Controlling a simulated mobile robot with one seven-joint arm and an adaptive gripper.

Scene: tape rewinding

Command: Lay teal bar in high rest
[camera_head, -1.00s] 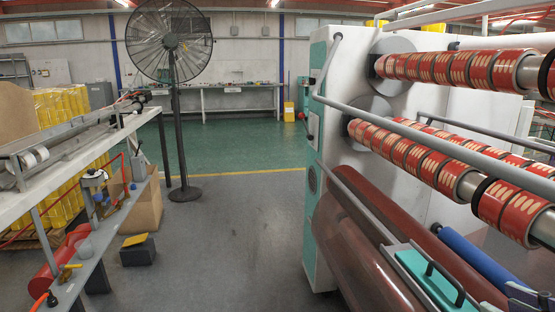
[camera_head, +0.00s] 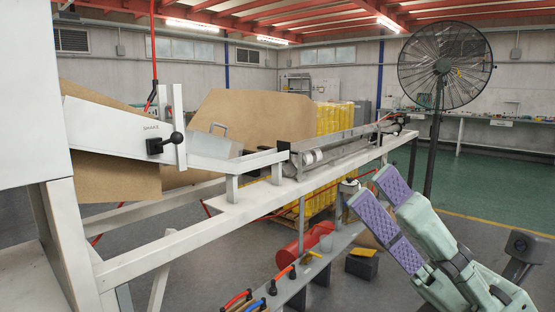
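My gripper (camera_head: 371,187) is at the lower right, pale green with purple pads. No teal bar is in view now. I cannot identify a high rest in this view.
A long white frame (camera_head: 170,249) runs from the left foreground to the back. Yellow stacks (camera_head: 335,118) stand behind. A tall black fan (camera_head: 444,66) stands at right, with open green floor beyond.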

